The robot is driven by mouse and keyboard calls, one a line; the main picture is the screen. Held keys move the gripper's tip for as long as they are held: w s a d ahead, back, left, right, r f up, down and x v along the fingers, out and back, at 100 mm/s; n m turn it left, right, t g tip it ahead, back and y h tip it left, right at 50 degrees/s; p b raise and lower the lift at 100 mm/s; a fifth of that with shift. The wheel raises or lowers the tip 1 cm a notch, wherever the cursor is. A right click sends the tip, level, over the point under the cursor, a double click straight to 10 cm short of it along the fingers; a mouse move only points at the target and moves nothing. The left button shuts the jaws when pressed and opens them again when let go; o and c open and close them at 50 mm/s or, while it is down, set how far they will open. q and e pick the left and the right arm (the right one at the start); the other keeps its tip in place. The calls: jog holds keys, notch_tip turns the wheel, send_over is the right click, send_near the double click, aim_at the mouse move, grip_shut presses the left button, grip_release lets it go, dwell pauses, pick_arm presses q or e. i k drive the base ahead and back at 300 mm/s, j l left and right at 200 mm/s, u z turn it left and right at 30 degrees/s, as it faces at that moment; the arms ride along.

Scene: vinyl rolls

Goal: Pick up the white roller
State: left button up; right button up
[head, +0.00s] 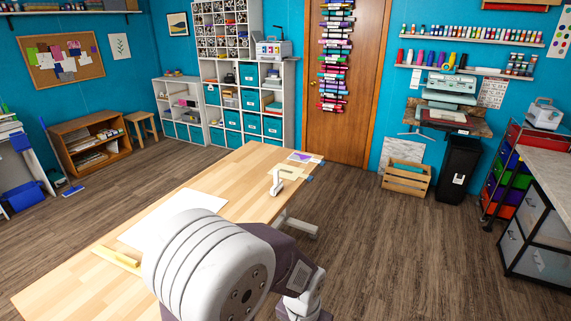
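A small white upright object with a bent top (276,183) stands near the far right end of the wooden table (225,190). It may be the white roller, but it is too small to be sure. Large white and dark links of my own arm fill the lower middle of the head view and hide part of the table. Neither of my grippers shows in this view, so what they hold cannot be seen.
A white sheet (172,219) and a yellow strip (117,257) lie on the table. Colored vinyl rolls (335,55) hang in a column on the brown door. A wooden crate (405,180), a black bin (459,168) and a drawer cart (505,180) stand at the right. The floor between is clear.

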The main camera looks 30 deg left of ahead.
aim_at(278, 184)
jog(key=i+j+u, duration=0.1)
jog(key=i+u, duration=0.65)
jog(key=u, duration=0.25)
jog(key=i+l+u, duration=0.15)
jog(key=i+u, duration=0.2)
jog(key=u, duration=0.15)
jog(key=i+l+u, duration=0.6)
jog(key=l+u, duration=0.15)
jog(key=u, duration=0.2)
jog(key=i+l+u, duration=0.1)
jog(key=i, duration=0.45)
